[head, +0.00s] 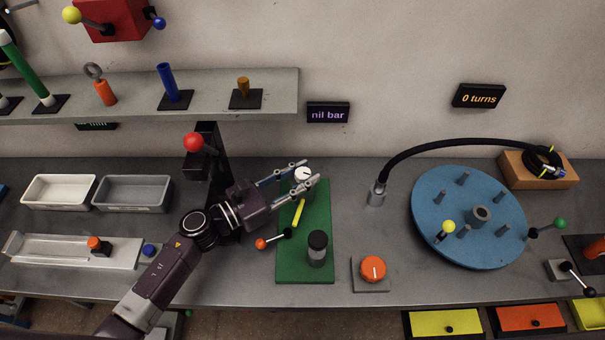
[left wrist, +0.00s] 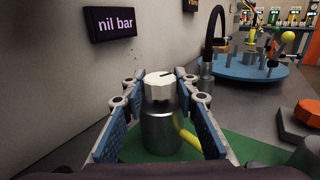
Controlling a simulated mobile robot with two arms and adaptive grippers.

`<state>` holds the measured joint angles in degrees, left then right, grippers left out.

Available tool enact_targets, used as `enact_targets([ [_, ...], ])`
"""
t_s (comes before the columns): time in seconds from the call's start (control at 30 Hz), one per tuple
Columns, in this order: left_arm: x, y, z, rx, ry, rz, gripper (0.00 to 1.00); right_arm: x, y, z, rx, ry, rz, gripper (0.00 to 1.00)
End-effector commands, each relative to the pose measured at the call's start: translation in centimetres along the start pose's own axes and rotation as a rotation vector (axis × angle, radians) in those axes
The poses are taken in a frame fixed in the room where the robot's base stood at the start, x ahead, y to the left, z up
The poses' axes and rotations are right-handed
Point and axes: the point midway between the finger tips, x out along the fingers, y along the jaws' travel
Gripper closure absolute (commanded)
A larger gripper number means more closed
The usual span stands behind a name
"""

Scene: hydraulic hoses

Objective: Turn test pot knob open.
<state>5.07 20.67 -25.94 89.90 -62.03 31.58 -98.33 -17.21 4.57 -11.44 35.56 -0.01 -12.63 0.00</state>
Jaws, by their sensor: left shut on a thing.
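The test pot knob (head: 303,174) is white with a dark mark on top, at the far end of a green base plate (head: 319,205). In the left wrist view the knob (left wrist: 160,84) sits on top of an upright grey metal pot (left wrist: 160,132). My left gripper (head: 307,172) reaches in from the left and is shut on the knob, one finger on each side. In the left wrist view its blue-padded fingers (left wrist: 159,90) flank the knob and the pot below. A purple display (head: 328,112) on the wall reads "nil bar". My right gripper is not in view.
On the green plate are a yellow lever (head: 299,214) and a black-topped cylinder (head: 317,248). An orange knob (head: 373,268) and a blue disc (head: 455,228) with pegs stand to the right. A black hose (head: 430,144) arches behind the disc. A shelf (head: 215,85) is at upper left.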

Motion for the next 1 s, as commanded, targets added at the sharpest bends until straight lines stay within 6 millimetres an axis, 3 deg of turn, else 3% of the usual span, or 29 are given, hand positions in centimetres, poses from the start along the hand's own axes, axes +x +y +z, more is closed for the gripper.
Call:
enact_targets([
  [0.53,0.08,-0.17,-0.08,-0.002,-0.001,0.356,0.97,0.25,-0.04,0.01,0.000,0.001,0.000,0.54],
  [0.97,-0.02,-0.06,-0.02,0.000,0.000,0.395,0.97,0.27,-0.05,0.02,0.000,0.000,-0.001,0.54],
  [1.0,-0.02,-0.06,-0.02,0.000,0.000,0.395,0.70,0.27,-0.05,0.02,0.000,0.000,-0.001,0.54],
])
